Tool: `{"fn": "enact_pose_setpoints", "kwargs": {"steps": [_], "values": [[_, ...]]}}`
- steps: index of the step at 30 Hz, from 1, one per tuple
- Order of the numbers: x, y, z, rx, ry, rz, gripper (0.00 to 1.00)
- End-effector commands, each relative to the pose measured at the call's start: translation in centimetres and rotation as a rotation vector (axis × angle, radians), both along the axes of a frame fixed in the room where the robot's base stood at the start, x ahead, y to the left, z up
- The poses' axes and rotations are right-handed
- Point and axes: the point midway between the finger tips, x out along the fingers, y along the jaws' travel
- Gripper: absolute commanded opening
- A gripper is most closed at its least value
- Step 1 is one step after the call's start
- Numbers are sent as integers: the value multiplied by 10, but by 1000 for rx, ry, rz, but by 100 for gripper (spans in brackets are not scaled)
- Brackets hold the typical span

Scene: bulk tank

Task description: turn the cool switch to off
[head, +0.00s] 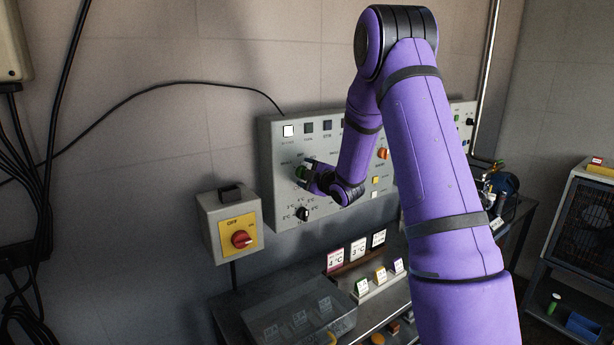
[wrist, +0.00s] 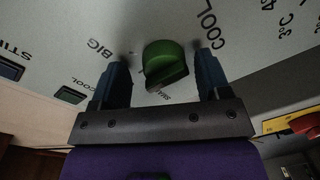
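A green knob (wrist: 165,62) sits on the grey control panel, with the printed words COOL, BIG and a partly hidden SMALL around it in the wrist view. It also shows in the head view (head: 301,172), partly hidden by my gripper (head: 312,176). In the wrist view my gripper (wrist: 163,72) is open, with one dark finger on each side of the knob. A gap shows between the knob and each finger. The exact direction the knob points is hard to read. The grey control panel (head: 285,155) is mounted on the wall.
A black knob (head: 303,213) with temperature marks lies below on the panel, and an orange knob (head: 382,153) is to the right. A grey box with a red rotary switch (head: 241,239) hangs at lower left. Small signs (head: 358,249) stand on the bench below.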

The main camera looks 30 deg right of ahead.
Motion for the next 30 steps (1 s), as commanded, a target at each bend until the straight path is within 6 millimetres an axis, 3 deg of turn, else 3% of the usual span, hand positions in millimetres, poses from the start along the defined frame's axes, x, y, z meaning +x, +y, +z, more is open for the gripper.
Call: {"fn": "enact_pose_setpoints", "kwargs": {"steps": [11, 24, 30], "values": [[-7, 0, -2, 2, 6, 0, 70], [-82, -6, 2, 2, 5, -1, 70], [-103, -8, 4, 1, 4, -1, 70]]}}
